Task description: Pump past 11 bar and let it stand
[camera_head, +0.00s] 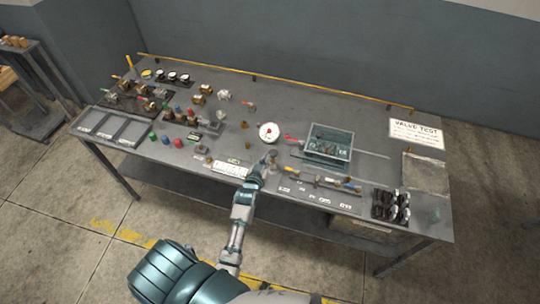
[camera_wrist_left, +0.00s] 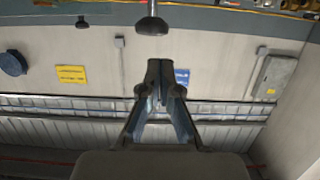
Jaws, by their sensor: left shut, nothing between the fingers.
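A round white-faced pressure gauge (camera_head: 268,131) stands near the middle of the workbench; its reading is too small to tell. My left gripper (camera_head: 268,158) is just in front of the gauge, low over the bench's front part. Its fingers are shut and empty, and they also show together in the left wrist view (camera_wrist_left: 160,75). A dark round knob on a pale stem (camera_wrist_left: 152,26) shows beyond the fingertips there, apart from them. I cannot tell whether this is the pump handle. A teal-walled bin (camera_head: 348,154) stands right of the gauge. My right gripper is not in view.
The workbench (camera_head: 290,107) has a yellow rail at the back. Valves and coloured caps crowd its left half, beside a compartment tray (camera_head: 92,112). A VALVE TEST sign (camera_head: 416,133) lies right. Several black-and-white parts (camera_head: 390,205) stand at front right. The back middle is clear.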

